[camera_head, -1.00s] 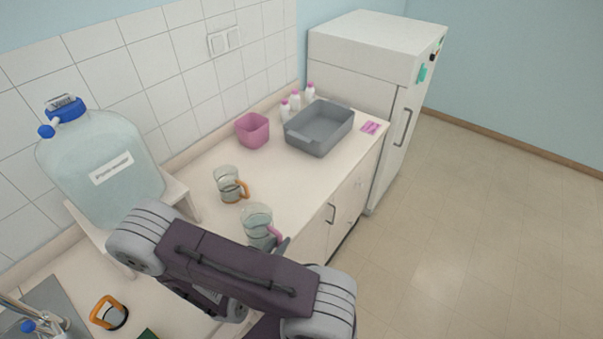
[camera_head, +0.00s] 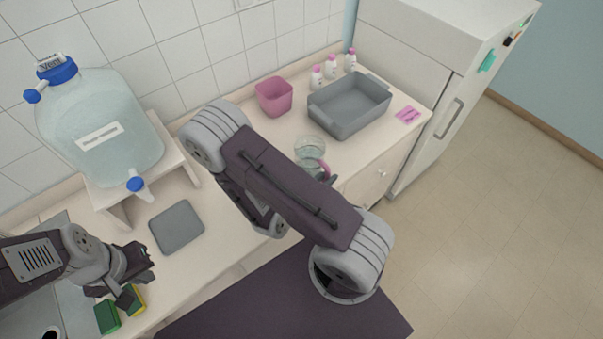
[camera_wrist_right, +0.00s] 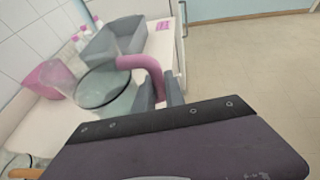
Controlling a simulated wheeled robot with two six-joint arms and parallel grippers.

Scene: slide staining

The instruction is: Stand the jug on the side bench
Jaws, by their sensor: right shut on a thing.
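A clear jug (camera_head: 309,149) with a pink handle shows over the right part of the bench in the head view, partly hidden by my right arm. In the right wrist view the jug (camera_wrist_right: 105,92) is close and roughly upright. My right gripper (camera_wrist_right: 160,92) is shut on its pink handle. In the head view the right gripper (camera_head: 328,177) is mostly hidden. I cannot tell whether the jug's base touches the bench. The bench top (camera_head: 235,232) is pale. My left gripper (camera_head: 142,280) is at the lower left beside a green and yellow sponge, its fingers apart.
A grey tray (camera_head: 350,108), a pink bin (camera_head: 274,97) and several pink-capped bottles (camera_head: 331,67) stand at the back. A pink packet (camera_head: 408,114) lies near the edge. A large carboy (camera_head: 100,130) sits on a stand above a grey pad (camera_head: 177,228). A white fridge (camera_head: 430,75) stands right.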

